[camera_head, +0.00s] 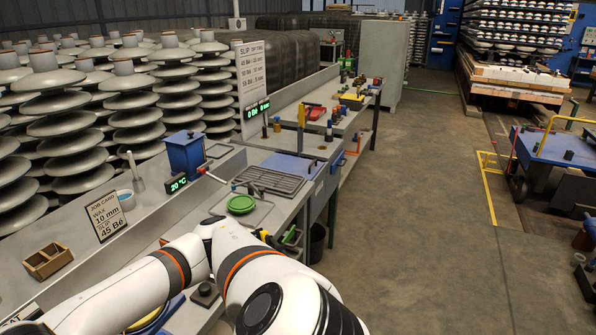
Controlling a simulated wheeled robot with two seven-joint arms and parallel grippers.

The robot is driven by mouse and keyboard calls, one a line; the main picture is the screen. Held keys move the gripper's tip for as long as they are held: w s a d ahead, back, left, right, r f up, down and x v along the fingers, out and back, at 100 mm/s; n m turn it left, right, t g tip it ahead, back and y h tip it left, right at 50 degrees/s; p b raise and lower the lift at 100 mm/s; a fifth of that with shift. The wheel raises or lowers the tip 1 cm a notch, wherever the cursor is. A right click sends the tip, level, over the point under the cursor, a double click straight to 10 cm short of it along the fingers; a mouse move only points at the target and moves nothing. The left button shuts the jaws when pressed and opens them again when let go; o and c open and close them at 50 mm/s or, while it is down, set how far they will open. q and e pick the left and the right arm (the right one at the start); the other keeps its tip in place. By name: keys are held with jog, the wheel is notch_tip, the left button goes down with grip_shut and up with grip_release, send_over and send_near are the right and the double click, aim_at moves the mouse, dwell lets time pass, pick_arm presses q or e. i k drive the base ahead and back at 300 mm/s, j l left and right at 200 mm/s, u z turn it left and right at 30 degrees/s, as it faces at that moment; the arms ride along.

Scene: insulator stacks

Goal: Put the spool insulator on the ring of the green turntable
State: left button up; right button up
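The green turntable (241,204) is a small round green disc on the grey bench, right of the blue box. Its top looks bare, and a separate ring on it is too small to make out. I cannot pick out a spool insulator in this view. My white arm links with orange bands cross the lower part of the picture, in front of the bench. Neither gripper can be made out. The bench surface behind the arm links is hidden.
A blue box (184,153) with a green display stands behind the turntable. A dark grate (268,180) lies beyond it. A job card (106,216) and a wooden box (47,261) are at left. Tall insulator stacks (135,120) line the back. The floor at right is open.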

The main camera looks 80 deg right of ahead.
aim_at(241, 203)
jog(key=i+l+z, duration=0.1)
jog(key=l+z, duration=0.3)
jog(key=i+l+z, duration=0.2)
jog(key=l+z, duration=0.2)
jog(key=i+l+z, duration=0.2)
jog(key=l+z, duration=0.2)
jog(key=i+l, duration=0.4)
jog(key=l+z, duration=0.05)
jog(key=l, duration=0.1)
